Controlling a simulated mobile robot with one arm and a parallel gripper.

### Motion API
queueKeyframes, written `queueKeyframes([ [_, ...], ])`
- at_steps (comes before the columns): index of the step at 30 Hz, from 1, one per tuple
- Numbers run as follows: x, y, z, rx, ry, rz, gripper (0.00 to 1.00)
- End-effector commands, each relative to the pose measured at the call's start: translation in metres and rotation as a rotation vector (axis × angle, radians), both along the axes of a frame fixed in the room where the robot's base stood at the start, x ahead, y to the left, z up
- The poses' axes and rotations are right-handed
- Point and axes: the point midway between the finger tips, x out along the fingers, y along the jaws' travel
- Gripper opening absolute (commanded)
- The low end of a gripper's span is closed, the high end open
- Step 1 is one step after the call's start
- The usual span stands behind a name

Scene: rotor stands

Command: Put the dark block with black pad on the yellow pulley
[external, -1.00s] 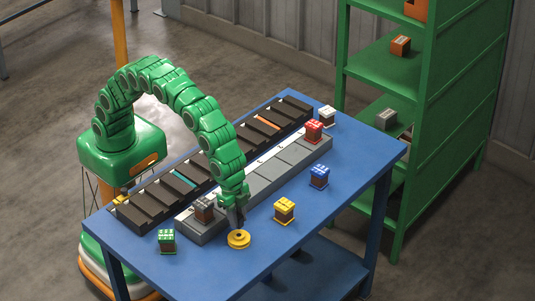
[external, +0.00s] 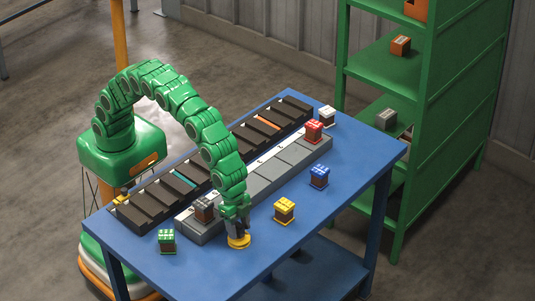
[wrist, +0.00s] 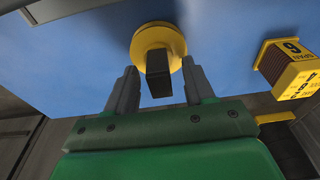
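The yellow pulley (external: 238,243) lies flat on the blue table near its front edge. It also shows at the top middle of the wrist view (wrist: 143,42). The dark block (wrist: 158,80) stands on the pulley, over its middle. My gripper (wrist: 158,68) is right above the pulley, with one finger on each side of the block. A gap shows between each finger and the block, so the fingers are open. In the external view my gripper (external: 238,228) mostly hides the block. I cannot make out the black pad.
A yellow-topped block (external: 284,211) stands to the right of the pulley, a green one (external: 167,242) to the left. A blue-topped block (external: 319,177) is farther right. Behind lies a long grey stand (external: 262,182) carrying a grey-topped block (external: 204,210) and a red-topped one (external: 314,132).

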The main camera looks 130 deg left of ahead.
Motion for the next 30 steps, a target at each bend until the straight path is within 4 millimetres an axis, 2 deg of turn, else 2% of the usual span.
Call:
queueKeyframes([
  [8,0.0,0.0,0.001,0.0,0.0,0.0,0.53],
  [14,-0.001,0.0,0.011,0.0,-0.001,0.0,0.53],
  [20,-0.004,0.0,0.039,-0.001,-0.006,0.0,0.53],
  [30,-0.014,0.0,0.099,0.0,-0.002,0.0,0.53],
])
